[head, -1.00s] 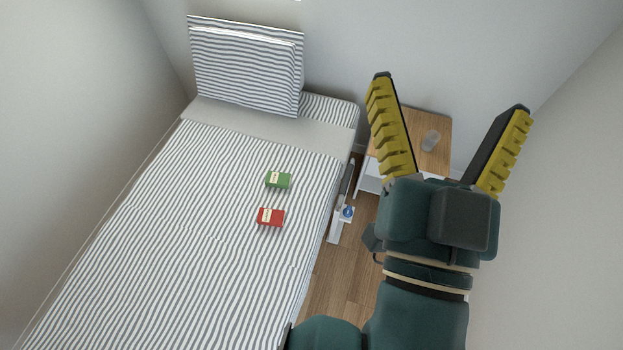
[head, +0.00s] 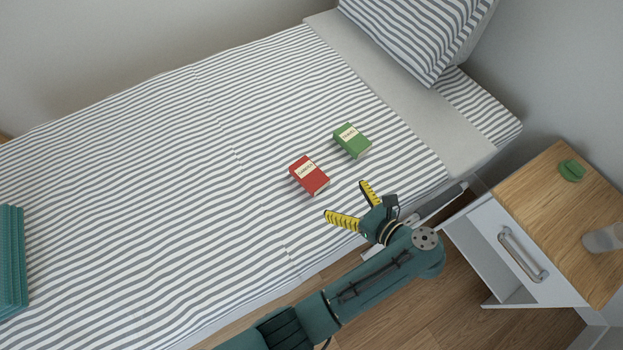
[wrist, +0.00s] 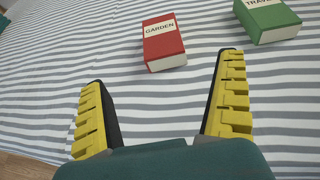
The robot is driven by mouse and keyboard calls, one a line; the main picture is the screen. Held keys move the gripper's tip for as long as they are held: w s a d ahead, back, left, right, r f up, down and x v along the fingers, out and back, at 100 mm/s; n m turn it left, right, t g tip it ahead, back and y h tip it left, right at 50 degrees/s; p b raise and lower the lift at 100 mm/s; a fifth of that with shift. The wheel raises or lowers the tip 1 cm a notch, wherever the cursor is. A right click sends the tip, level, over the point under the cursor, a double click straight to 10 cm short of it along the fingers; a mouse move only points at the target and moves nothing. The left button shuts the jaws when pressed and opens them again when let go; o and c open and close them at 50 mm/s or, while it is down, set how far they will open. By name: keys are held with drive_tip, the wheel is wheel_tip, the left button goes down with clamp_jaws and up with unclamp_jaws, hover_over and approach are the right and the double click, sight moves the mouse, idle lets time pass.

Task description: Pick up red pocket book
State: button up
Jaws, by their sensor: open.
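The red pocket book (head: 309,176), with a pale label, lies flat on the striped bed. In the wrist view the red book (wrist: 163,44) reads "GARDEN" and lies beyond my fingertips, ahead of the gap between them. My gripper (head: 348,203) is open and empty, just short of the red book on its side near the bed's edge. Its two yellow-padded fingers also show in the wrist view (wrist: 164,70), spread wide and not touching the book.
A green book (head: 352,141) lies close to the red one, to the right in the wrist view (wrist: 267,17). A nightstand (head: 545,205) with a glass (head: 603,238) and a green item (head: 571,170) stands at right. A teal folded cloth (head: 12,260) lies at far left.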

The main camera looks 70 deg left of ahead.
sight(309, 174)
drive_tip(key=b+x, duration=0.5)
drive_tip(key=x, duration=1)
drive_tip(key=shift+a+f, duration=0.1)
drive_tip(key=shift+a, duration=0.2)
drive_tip(key=c, duration=1.3)
